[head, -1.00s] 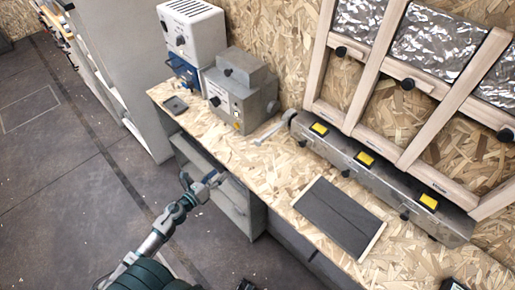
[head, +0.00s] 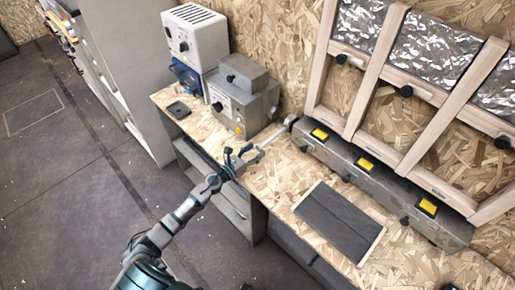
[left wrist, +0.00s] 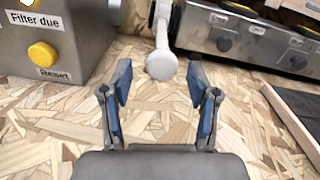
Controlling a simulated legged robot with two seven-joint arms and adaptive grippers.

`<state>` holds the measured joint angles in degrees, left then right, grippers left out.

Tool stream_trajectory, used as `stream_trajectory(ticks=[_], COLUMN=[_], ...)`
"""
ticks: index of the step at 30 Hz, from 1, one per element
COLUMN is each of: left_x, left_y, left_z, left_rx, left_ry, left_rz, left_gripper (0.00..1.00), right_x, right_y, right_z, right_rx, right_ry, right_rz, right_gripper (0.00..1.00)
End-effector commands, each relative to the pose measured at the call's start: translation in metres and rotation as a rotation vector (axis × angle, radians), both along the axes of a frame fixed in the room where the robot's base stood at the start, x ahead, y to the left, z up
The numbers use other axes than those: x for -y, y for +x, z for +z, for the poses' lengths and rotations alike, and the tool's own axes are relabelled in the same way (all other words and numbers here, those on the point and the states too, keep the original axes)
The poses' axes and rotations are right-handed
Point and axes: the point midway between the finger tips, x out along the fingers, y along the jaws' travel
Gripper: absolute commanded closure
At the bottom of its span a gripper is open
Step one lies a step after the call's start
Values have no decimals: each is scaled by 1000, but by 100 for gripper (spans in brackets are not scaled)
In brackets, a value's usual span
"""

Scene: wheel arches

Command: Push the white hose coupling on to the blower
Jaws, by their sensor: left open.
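The white hose coupling (head: 274,136) lies on the bench beside the grey machine, running toward the near end of the long metal box. In the left wrist view its rounded white end (left wrist: 162,66) faces me, with a pale stem behind it. The grey machine (head: 240,98), which appears to be the blower, stands left of it; its "Filter due" and "Reset" labels (left wrist: 55,76) show in the wrist view. My left gripper (head: 241,157) is open. In the wrist view its fingertips (left wrist: 160,84) stand either side of the space just before the coupling, apart from it. My right gripper is not in view.
The long metal box (head: 380,182) with yellow labels runs along the wall under wooden frames. A dark panel (head: 333,221) lies on the bench to the right. A white unit (head: 195,38) on a blue one (head: 186,76) and a small dark plate (head: 178,110) are at the left.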

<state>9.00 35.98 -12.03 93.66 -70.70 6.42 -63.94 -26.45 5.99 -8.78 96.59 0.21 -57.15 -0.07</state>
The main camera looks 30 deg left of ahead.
Motion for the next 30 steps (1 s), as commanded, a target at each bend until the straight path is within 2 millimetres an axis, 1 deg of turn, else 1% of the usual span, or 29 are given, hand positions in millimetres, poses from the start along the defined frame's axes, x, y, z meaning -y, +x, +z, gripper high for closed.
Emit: stream_trajectory(ticks=[1, 3, 6, 15, 17, 18, 20, 21, 22, 23, 30], left_x=[2, 4, 5, 6, 6, 6, 6, 6, 6, 6, 3], left_y=[7, 14, 19, 21, 20, 20, 20, 20, 20, 20, 21], left_z=[1, 0, -1, -1, -1, -1, -1, -1, -1, -1, -2], left_rx=[1, 1, -1, -1, -1, -1, -1, -1, -1, -1, 0], left_ry=[-2, -2, -2, -2, -2, -2, -3, -2, -2, -2, -1], left_rz=[1, 1, 1, 0, 0, 0, 0, 0, 0, 0, 0], left_gripper=[40, 40, 40, 40, 55, 65, 80, 90, 98, 100, 100], right_x=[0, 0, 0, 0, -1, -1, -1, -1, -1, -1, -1], right_y=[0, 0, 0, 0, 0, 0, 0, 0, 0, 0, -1], right_z=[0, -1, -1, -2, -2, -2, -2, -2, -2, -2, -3], right_rx=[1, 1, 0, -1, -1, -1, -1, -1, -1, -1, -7], right_ry=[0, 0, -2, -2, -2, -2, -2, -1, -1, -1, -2], right_rz=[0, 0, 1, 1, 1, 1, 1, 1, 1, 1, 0], right_gripper=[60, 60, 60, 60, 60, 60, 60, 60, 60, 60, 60])
